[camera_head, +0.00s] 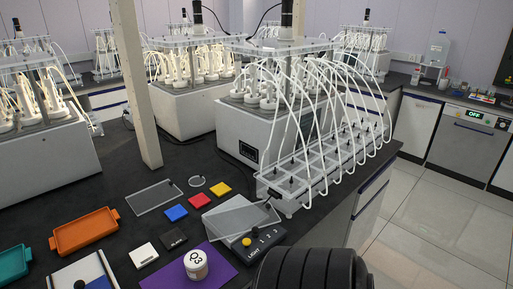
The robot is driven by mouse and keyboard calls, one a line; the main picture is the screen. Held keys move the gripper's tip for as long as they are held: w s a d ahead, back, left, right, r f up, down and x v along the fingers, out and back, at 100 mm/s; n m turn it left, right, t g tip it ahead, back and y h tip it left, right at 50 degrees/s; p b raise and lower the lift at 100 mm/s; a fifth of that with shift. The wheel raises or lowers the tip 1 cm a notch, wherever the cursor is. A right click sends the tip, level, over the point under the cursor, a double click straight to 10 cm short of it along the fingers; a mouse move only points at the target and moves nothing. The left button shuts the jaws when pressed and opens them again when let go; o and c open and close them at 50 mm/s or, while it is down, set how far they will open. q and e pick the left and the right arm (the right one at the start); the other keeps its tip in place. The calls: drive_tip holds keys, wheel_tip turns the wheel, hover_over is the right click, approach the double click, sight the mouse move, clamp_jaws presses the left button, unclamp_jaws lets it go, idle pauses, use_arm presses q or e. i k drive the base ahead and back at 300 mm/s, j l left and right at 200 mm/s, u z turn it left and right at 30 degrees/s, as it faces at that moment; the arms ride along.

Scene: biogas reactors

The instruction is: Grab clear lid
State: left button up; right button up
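Several clear pieces could be the clear lid. One flat clear rectangular plate (153,198) lies on the black bench beside the pillar. A second clear plate (238,219) lies tilted across the top of a light box (263,241) with a dark front marked LIGHT. A small round clear disc (196,182) lies between them, near the coloured squares. I cannot tell for sure which one is the lid. Neither of my grippers can be made out in this view. Nothing is seen holding any of the clear pieces.
Blue (176,213), red (200,201) and yellow (220,188) squares lie nearby. A white jar (195,264) marked 03 stands on a purple mat (228,271). An orange tray (84,231) is at left. A tube rack (325,170) and a pillar (136,85) stand behind.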

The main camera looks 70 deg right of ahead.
sight(222, 223)
drive_tip(key=z, duration=2.15)
